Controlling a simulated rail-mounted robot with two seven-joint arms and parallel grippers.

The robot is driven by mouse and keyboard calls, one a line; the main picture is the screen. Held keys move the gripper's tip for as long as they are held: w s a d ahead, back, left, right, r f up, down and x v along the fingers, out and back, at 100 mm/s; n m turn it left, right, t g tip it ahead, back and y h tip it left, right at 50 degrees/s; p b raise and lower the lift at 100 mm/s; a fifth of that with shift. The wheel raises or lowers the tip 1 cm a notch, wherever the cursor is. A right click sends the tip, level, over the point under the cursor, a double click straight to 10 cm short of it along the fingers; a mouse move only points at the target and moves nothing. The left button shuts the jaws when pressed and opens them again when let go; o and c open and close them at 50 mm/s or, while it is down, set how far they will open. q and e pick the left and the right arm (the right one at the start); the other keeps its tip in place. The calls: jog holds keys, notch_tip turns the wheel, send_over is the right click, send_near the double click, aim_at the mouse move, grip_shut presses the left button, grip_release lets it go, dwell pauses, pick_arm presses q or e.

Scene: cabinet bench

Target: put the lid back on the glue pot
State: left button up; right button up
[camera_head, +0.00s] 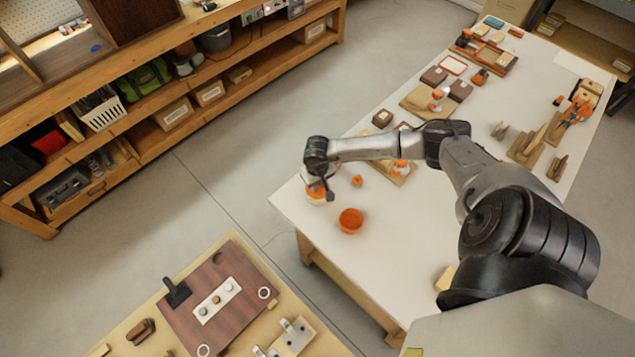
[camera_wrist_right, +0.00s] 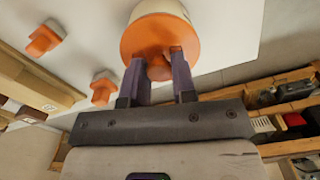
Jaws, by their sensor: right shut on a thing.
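The orange lid (camera_wrist_right: 145,36) with its round knob (camera_wrist_right: 160,71) shows in the right wrist view. My right gripper (camera_wrist_right: 157,60) is shut on the knob, one finger on each side. The cream-white glue pot (camera_wrist_right: 158,7) is directly behind the lid. The lid lies against or very close to its end; I cannot tell whether it is fully seated. In the head view my right gripper (camera_head: 323,190) is at the near left corner of the white table, over the orange and white pot (camera_head: 312,199), partly hiding it. My left gripper is not in view.
An orange bowl (camera_head: 351,220) stands right of the pot, and a small orange piece (camera_head: 357,181) lies behind it. Wooden blocks and boards with orange-and-white items fill the table further back. A wooden bench (camera_head: 232,250) with a brown board is at the lower left.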

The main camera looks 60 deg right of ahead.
dwell(0.8)
jog(key=shift+b, duration=0.3)
dwell(0.4)
jog(key=shift+f+b, duration=0.15)
jog(key=shift+b, duration=0.15)
dwell(0.5)
jog(key=shift+b, duration=0.4)
dwell(0.3)
dwell(0.3)
jog(key=o, duration=1.5)
jog(key=shift+c, duration=0.2)
